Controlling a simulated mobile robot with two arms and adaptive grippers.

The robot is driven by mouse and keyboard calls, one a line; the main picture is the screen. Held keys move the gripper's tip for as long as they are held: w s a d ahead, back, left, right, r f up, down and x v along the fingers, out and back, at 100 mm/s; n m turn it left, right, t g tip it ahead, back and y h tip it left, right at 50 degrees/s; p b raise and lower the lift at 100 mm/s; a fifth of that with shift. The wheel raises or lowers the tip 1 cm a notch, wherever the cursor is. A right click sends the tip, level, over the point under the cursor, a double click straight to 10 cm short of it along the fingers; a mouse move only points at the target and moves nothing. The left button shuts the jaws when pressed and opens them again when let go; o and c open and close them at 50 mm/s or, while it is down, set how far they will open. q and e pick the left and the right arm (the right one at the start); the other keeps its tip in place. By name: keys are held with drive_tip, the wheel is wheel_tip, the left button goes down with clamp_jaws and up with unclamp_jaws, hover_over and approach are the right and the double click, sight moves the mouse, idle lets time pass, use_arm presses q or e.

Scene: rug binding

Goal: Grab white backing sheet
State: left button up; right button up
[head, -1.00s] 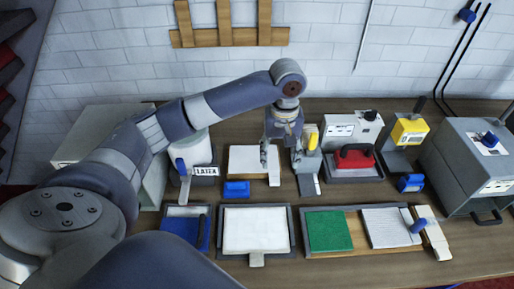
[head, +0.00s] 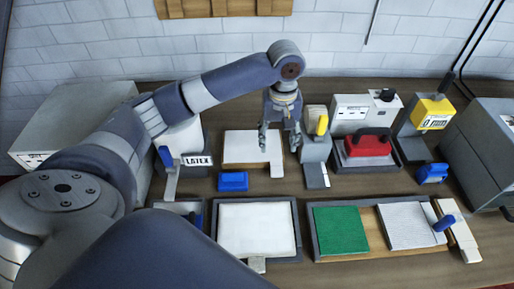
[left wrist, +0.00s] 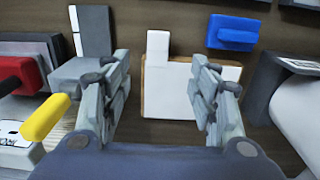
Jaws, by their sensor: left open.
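A thin white sheet (head: 248,146) lies on a wooden board at the back middle of the table, with a narrow white tab (head: 276,170) at its front right corner. My left gripper (head: 279,140) points down over the right end of this sheet, open and empty. In the left wrist view, the white sheet (left wrist: 172,92) and its tab (left wrist: 158,45) show between and beyond the open fingers (left wrist: 160,72). I cannot tell the exact height of the fingertips above it. Another white sheet (head: 257,228) lies in a grey-rimmed tray at the front. My right gripper is not in view.
A blue block (head: 233,181) lies just in front of the board. A grey device with a yellow lever (head: 321,125) stands close right of my gripper. A LATEX container (head: 190,143) stands left. A green pad (head: 340,229) and a red-handled tool (head: 367,142) lie to the right.

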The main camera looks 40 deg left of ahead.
use_arm(q)
drive_tip(key=f, duration=0.1)
hover_over(277, 169)
drive_tip(key=f, duration=0.5)
drive_tip(key=shift+a+f+p, duration=0.15)
drive_tip(key=shift+a+p, duration=0.1)
drive_tip(key=shift+p, duration=0.1)
drive_tip(key=shift+f+p, duration=0.3)
drive_tip(key=shift+f, duration=0.3)
drive_tip(key=f, duration=0.2)
drive_tip(key=f+p, duration=0.1)
drive_tip(key=shift+d+f, duration=0.25)
drive_tip(key=shift+f, duration=0.45)
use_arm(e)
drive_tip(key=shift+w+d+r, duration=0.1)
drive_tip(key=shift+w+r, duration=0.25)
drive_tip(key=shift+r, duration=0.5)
use_arm(q)
drive_tip(key=shift+c, duration=0.6)
drive_tip(key=c, duration=1)
